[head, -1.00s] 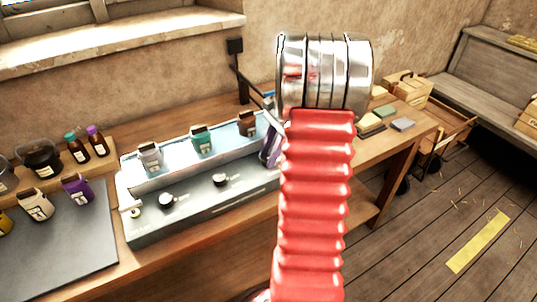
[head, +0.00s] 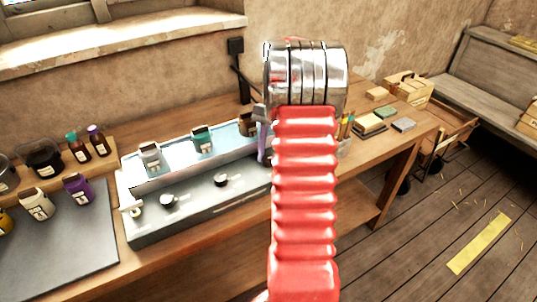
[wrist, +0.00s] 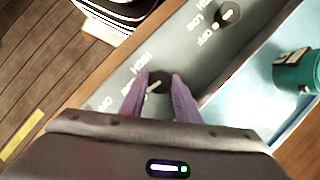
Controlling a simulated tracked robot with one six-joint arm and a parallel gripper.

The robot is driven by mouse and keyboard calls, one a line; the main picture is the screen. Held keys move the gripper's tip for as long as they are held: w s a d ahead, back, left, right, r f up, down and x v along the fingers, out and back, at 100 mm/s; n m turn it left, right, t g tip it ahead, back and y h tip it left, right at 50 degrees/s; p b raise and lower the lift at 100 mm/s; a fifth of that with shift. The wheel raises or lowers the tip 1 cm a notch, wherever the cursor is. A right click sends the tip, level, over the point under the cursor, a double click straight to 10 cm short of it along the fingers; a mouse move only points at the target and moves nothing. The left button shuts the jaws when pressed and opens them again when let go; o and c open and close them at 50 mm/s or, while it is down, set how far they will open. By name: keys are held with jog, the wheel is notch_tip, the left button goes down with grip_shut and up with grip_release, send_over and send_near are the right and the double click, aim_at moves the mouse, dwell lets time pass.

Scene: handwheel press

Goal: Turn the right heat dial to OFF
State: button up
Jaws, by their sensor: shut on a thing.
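The right heat dial (wrist: 158,80) is a dark round knob with a pale pointer, on the grey front panel in the wrist view. The two purple fingers of my gripper (wrist: 160,86) are shut on it from either side. Its pointer slants to the lower left in the picture. A HIGH label (wrist: 141,63) is beside it; other lettering lies partly behind the left finger. In the head view one lilac finger (head: 263,136) shows at the panel's right end, and my red arm hides this dial.
Another dial (wrist: 228,14) with HIGH, LOW and OFF labels is nearby; it also shows in the head view (head: 221,180). A further dial (head: 168,200) is to its left. A teal jar (wrist: 297,70) stands behind the panel.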

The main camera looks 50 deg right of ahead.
jog(key=shift+w+r+n, duration=0.1)
jog(key=shift+w+n, duration=0.1)
jog(key=shift+n, duration=0.6)
jog(key=shift+h, duration=0.3)
jog(key=o, duration=1)
jog(key=shift+o, duration=0.2)
jog(key=v, duration=1.3)
jog(key=shift+w+d+r, duration=0.2)
jog(key=shift+w, duration=0.1)
